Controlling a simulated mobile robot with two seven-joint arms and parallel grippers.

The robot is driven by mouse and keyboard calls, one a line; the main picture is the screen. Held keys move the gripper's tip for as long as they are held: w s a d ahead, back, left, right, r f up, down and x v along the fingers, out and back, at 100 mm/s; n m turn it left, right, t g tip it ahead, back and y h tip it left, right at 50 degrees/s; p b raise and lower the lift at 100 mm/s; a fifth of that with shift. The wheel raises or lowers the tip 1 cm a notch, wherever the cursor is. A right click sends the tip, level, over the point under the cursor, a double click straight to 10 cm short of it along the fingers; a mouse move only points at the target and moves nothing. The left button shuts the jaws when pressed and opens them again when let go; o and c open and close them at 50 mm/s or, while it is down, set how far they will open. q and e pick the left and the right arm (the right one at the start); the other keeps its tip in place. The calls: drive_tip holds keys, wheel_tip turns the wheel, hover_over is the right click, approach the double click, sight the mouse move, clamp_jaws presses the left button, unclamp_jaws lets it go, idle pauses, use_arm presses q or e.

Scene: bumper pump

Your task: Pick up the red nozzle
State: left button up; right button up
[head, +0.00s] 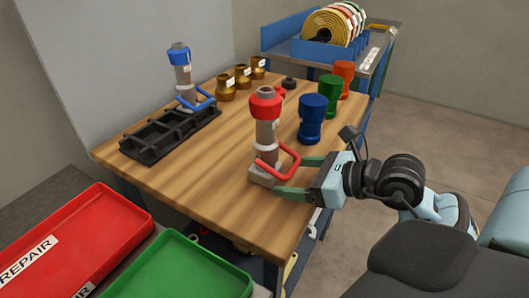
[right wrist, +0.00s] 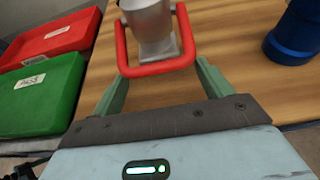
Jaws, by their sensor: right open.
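The red nozzle (head: 266,128) stands upright near the table's right front edge, with a red top, grey body and red loop handle. In the right wrist view its grey lower body (right wrist: 150,28) and red handle (right wrist: 157,69) show; its top is out of frame. My right gripper (head: 290,176) is open at the handle, coming from the right. In the right wrist view its two green fingers (right wrist: 160,80) lie on either side of the handle, with nothing gripped. Whether they touch it I cannot tell. My left gripper is not in view.
Blue (head: 312,119), green (head: 329,96) and orange (head: 344,78) fittings stand behind the nozzle. Red (head: 75,240) and green (head: 180,268) trays sit at front left. The table's left front is clear.

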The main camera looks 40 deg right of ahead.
sight(277, 159)
drive_tip(key=shift+p+x, duration=0.35)
drive_tip(key=shift+x, duration=2.2)
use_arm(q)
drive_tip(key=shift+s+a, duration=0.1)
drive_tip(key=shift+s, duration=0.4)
use_arm(e)
drive_tip(key=shift+r, duration=0.1)
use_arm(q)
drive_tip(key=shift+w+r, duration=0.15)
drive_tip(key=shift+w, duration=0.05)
use_arm(e)
drive_tip(key=shift+w+r, duration=0.1)
drive_tip(key=c, duration=1.5)
drive_tip(key=shift+r, duration=0.1)
drive_tip(key=shift+c, duration=0.2)
drive_tip(key=shift+r, duration=0.3)
wheel_tip(277, 159, up, 3)
drive_tip(key=shift+d+f, duration=0.1)
drive_tip(key=shift+d, duration=0.1)
use_arm(q)
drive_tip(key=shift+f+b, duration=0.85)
drive_tip(key=shift+b, duration=0.2)
use_arm(e)
drive_tip(key=s+d, duration=0.2)
drive_tip(key=d, duration=0.5)
drive_tip(key=s+d+r, duration=0.1)
drive_tip(key=s+d, duration=0.2)
drive_tip(key=d, duration=0.4)
drive_tip(key=shift+s+d, duration=0.3)
drive_tip(key=shift+d, duration=0.1)
